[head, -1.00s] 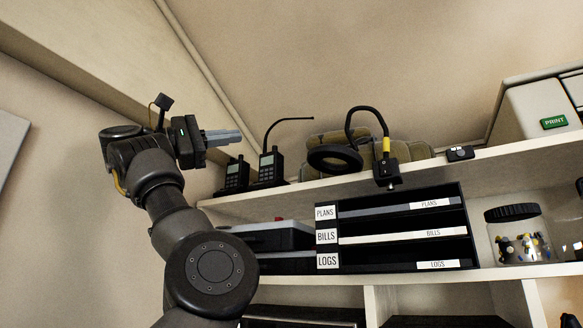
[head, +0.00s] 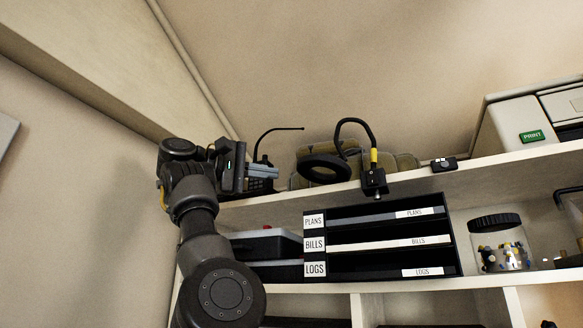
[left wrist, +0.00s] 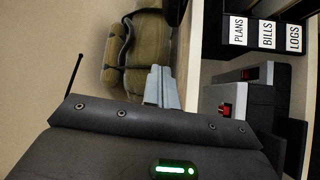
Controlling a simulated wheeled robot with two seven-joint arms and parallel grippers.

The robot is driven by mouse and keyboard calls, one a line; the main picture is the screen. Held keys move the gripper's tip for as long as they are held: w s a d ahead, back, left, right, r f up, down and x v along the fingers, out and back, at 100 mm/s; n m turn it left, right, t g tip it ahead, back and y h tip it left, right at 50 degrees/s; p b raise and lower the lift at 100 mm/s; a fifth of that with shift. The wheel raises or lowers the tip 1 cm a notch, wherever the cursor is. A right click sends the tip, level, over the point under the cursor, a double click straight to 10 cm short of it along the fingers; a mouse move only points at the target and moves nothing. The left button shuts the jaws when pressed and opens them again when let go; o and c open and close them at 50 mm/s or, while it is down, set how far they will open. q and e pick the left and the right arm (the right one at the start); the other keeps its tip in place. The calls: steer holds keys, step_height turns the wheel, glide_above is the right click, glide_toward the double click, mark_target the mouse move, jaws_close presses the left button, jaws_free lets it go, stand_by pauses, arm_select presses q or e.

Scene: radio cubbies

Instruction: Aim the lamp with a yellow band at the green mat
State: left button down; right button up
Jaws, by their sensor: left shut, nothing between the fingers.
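The lamp with a yellow band (head: 374,157) stands at the front edge of the top shelf. Its dark base (head: 374,182) is at the edge, and its curved black neck arches up and left. A round dark ring-like head (head: 325,168) is to the left, in front of an olive padded item. My left gripper (head: 278,172) is shut and empty, left of the lamp head and apart from it. The closed fingers also show in the left wrist view (left wrist: 161,85), beside the padded item. No green mat is in view. My right gripper is not in view.
A radio (head: 261,182) is partly hidden behind my left gripper. The olive padded item (head: 405,162) lies behind the lamp. A small black box (head: 444,164) and a printer (head: 510,128) are to the right. Below are a labelled tray rack (head: 314,244) and a jar (head: 498,252).

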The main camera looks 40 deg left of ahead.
arm_select(q)
steer(key=p+x, duration=0.1)
steer(key=x, duration=0.2)
steer(key=p+x, duration=0.1)
steer(key=x, duration=0.2)
steer(key=shift+w+d+r+p, duration=0.2)
steer(key=shift+p, duration=0.1)
steer(key=s+d, duration=0.1)
steer(key=s+d+f, duration=0.1)
steer(key=shift+s+d+f, duration=0.15)
steer(key=shift+s+d, duration=0.2)
steer(key=shift+a, duration=0.1)
